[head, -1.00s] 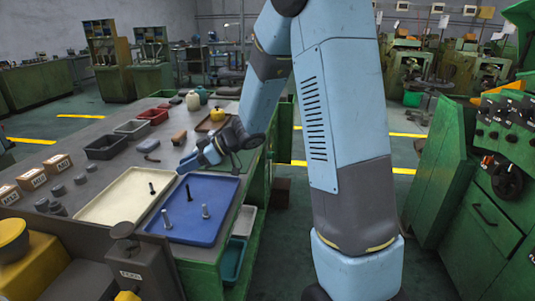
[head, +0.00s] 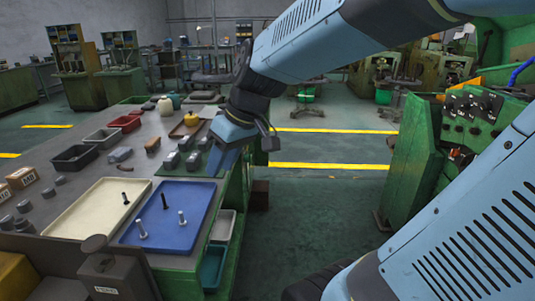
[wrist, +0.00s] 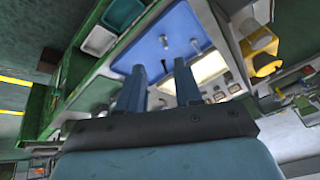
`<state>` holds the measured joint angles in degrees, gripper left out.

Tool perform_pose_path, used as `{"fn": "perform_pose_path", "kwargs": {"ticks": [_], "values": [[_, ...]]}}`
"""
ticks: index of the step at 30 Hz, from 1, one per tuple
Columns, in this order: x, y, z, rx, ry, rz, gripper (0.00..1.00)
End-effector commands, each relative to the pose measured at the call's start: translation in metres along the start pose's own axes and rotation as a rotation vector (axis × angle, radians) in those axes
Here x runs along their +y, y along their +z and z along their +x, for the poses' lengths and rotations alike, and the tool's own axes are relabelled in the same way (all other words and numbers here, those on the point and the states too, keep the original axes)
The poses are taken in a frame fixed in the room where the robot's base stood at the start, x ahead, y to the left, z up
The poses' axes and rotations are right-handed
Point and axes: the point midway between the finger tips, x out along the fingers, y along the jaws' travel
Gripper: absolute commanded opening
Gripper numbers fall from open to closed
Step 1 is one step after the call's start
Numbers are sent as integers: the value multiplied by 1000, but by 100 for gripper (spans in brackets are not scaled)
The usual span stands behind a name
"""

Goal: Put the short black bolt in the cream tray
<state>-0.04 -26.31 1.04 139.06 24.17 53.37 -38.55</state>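A short black bolt (head: 124,197) stands upright in the cream tray (head: 86,214). A longer black bolt (head: 164,200) stands in the blue tray (head: 199,192), with two silver bolts (head: 142,230) nearer its front. The wrist view also shows the blue tray (wrist: 178,22) and part of the cream tray (wrist: 210,68) beyond my fingers. My gripper (head: 216,164) is above the bench's right edge, behind the blue tray and apart from the bolts. In the wrist view my gripper (wrist: 160,78) has its two fingers apart with nothing held between them.
Dark bins (head: 75,157), a grey bin (head: 103,139) and a red bin (head: 124,123) stand behind the trays. Grey metal blocks (head: 190,160) lie near my gripper. A green machine (head: 410,165) stands right, across open floor (head: 320,208).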

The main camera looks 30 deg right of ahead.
Motion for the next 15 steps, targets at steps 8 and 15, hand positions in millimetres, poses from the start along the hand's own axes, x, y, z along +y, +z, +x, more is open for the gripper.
{"fn": "perform_pose_path", "kwargs": {"ticks": [8, 15], "values": [[16, 50, -46, 69, 258, 257, 35], [26, 70, -66, 130, 362, 379, 35]]}}
